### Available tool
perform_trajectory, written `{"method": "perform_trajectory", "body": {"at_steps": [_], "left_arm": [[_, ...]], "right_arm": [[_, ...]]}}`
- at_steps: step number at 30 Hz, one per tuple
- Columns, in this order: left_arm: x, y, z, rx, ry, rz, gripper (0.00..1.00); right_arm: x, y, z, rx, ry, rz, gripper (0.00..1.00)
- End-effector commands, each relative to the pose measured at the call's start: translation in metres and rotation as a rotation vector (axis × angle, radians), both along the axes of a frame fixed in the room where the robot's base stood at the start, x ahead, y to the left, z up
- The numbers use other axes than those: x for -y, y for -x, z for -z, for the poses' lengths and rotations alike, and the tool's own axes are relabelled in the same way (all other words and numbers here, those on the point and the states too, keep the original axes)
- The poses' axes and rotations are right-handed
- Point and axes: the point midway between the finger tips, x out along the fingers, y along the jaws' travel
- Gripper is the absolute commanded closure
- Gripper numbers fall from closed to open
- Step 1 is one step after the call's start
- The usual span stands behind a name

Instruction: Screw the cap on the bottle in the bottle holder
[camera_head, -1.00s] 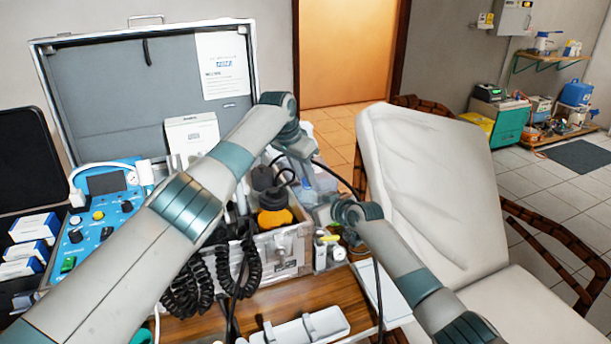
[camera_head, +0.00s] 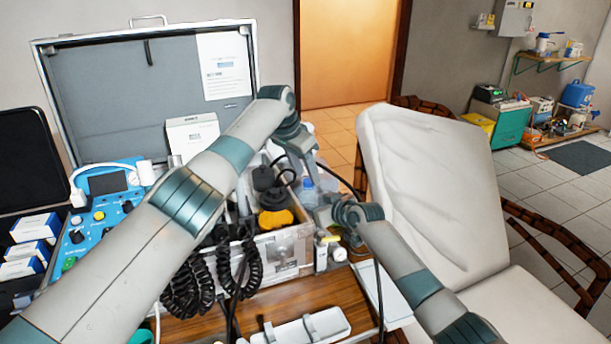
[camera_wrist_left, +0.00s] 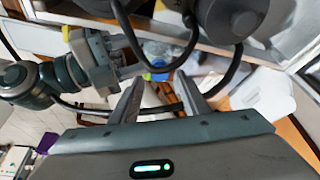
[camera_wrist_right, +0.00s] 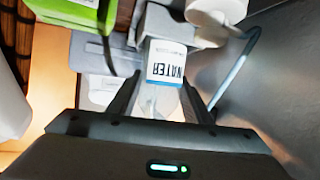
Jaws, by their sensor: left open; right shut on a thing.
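A clear bottle (camera_head: 310,195) stands at the right end of the open metal case, with a blue cap (camera_head: 308,184) at its top. The cap also shows beyond my left fingertips in the left wrist view (camera_wrist_left: 158,75). How tightly it sits cannot be told. My left gripper (camera_head: 313,174) is open and empty, just above and behind the cap. My right gripper (camera_head: 322,212) is shut on the bottle from the right side. In the right wrist view the bottle's "WATER" label (camera_wrist_right: 166,68) shows by the fingers. The bottle holder is hidden or cannot be made out.
The metal case (camera_head: 285,250) holds black hand tools and a yellow-topped jar (camera_head: 276,218). Black coiled cables (camera_head: 236,265) hang over its front. A small white bottle (camera_head: 321,255) stands at its right corner. A white reclining chair (camera_head: 425,190) is to the right.

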Motion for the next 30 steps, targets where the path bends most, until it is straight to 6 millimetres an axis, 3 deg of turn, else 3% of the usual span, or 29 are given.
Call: {"method": "perform_trajectory", "body": {"at_steps": [7, 17, 20, 30], "left_arm": [[0.000, 0.000, -0.027, 0.001, -0.001, 0.000, 0.58], [0.000, 0.000, -0.031, -0.001, -0.001, 0.000, 0.58], [0.000, 0.000, -0.031, -0.001, -0.001, 0.000, 0.36], [0.000, 0.000, -0.031, -0.001, -0.001, 0.000, 0.36]], "right_arm": [[0.000, 0.000, 0.001, -0.001, 0.001, 0.000, 1.00], [0.000, 0.000, 0.001, -0.001, 0.001, 0.000, 1.00], [0.000, 0.000, 0.001, -0.001, 0.001, 0.000, 1.00], [0.000, 0.000, 0.001, -0.001, 0.001, 0.000, 1.00]]}}
